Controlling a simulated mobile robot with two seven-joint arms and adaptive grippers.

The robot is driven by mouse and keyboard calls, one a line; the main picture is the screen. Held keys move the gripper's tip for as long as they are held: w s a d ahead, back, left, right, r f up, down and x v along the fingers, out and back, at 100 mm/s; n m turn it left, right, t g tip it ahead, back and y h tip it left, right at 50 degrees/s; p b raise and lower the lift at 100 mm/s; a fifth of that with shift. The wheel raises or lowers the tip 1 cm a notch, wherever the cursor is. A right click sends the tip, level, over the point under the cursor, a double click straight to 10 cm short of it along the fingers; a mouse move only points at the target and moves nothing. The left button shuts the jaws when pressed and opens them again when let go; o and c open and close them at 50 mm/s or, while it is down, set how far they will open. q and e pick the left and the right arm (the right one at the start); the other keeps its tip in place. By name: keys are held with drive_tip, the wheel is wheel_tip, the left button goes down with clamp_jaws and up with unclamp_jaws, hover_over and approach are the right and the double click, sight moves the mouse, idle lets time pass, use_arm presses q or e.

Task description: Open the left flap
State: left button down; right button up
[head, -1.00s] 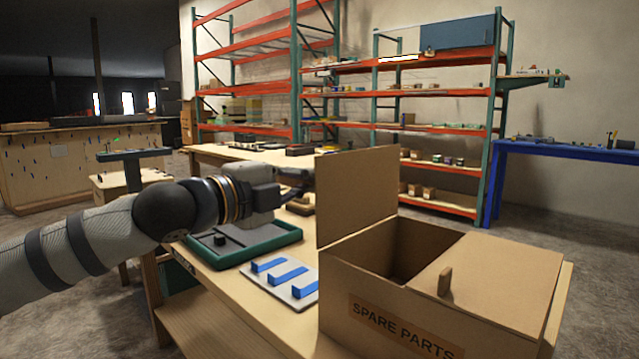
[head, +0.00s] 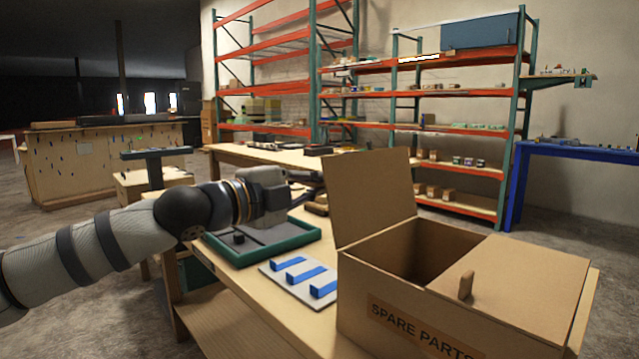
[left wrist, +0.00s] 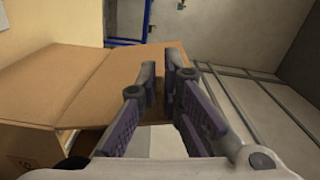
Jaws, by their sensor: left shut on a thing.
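The cardboard box (head: 400,309) marked SPARE PARTS stands on the near right of the workbench. Its left flap (head: 375,195) stands up, leaning a little outward to the left. Its right flap (head: 520,285) lies closed with a small tab (head: 466,285) on top. My left gripper (head: 308,188) is at the outer side of the left flap, its fingertips partly hidden behind it. In the left wrist view, the fingers (left wrist: 161,75) are close together at the cardboard flap (left wrist: 100,98), shut on it; the exact grip spot is unclear. My right gripper is out of view.
A green-rimmed tray (head: 265,253) and a grey plate with blue pieces (head: 300,279) lie on the workbench (head: 235,290) left of the box. Red and green shelves (head: 460,130) and a blue table (head: 575,150) stand behind. Open floor shows beyond the bench.

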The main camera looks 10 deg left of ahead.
use_arm(q)
drive_tip(key=c, duration=1.8)
unclamp_jaws()
drive_tip(key=shift+w+a+f, duration=0.1)
drive_tip(key=shift+w+f, duration=0.1)
drive_tip(key=shift+w, duration=0.05)
drive_tip(key=shift+o, duration=0.2)
drive_tip(key=shift+s, duration=0.1)
drive_tip(key=v, duration=1.2)
